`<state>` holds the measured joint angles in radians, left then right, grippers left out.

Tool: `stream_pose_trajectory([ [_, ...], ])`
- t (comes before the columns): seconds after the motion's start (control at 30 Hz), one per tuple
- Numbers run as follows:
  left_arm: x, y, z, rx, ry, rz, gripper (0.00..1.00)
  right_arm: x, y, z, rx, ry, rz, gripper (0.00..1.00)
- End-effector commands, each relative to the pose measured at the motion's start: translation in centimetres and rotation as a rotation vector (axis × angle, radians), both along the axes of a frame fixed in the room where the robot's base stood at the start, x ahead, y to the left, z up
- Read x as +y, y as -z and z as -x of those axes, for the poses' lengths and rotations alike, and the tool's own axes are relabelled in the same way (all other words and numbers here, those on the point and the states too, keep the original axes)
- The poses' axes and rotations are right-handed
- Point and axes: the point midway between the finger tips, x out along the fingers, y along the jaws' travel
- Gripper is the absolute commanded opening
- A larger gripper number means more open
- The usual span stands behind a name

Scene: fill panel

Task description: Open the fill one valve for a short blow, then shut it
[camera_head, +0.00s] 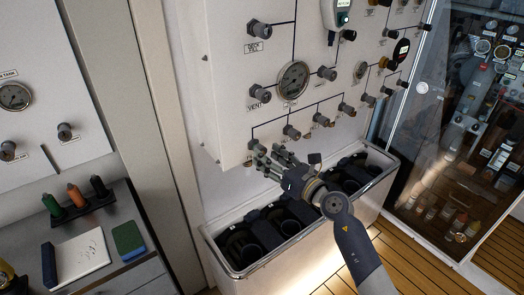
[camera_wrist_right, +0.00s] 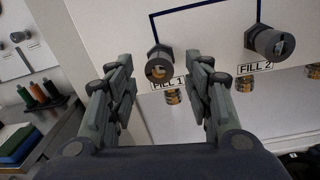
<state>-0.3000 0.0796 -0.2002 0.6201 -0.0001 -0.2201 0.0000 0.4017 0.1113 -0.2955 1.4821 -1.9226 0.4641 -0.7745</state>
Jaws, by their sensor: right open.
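The fill one valve (camera_head: 257,147) is a small grey knob low on the left end of the white panel, partly behind my fingers in the head view. In the wrist view the fill one valve (camera_wrist_right: 159,64) sticks out above its "FILL 1" label, with a brass-coloured centre on its end. My right gripper (camera_head: 271,160) is open at the panel's lower edge. In the wrist view its two fingers stand on either side of the knob, with gaps to both sides and nothing gripped. I cannot tell how far the fingertips reach along the knob. My left gripper is not in view.
The fill two valve (camera_wrist_right: 270,42) is close on the right. Brass-coloured fittings (camera_wrist_right: 172,97) hang below the panel. A white-rimmed bin (camera_head: 240,270) with dark cylinders stands under my right gripper. A glass-fronted cabinet (camera_head: 470,120) is at the right, a grey bench (camera_head: 125,280) at the left.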

Motion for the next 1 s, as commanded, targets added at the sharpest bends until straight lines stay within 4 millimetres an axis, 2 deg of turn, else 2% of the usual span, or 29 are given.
stream_pose_trajectory([
  [0.23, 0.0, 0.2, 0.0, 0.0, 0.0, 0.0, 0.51, 1.9, 0.0, -2.3, 0.001, -0.001, -0.002, 0.47],
  [0.63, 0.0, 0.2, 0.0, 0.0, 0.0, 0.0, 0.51, 2.3, 0.0, -2.8, 0.0, -0.001, -0.001, 0.47],
  [0.67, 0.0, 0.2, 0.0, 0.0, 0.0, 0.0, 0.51, 2.3, 0.0, -2.8, 0.0, -0.001, -0.001, 0.42],
  [0.83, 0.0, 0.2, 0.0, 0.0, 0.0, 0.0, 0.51, 2.3, 0.0, -2.8, 0.0, -0.001, -0.001, 0.04],
  [1.0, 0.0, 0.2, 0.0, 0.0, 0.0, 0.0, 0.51, 2.3, 0.0, -2.8, 0.001, -0.001, -0.002, 0.02],
])
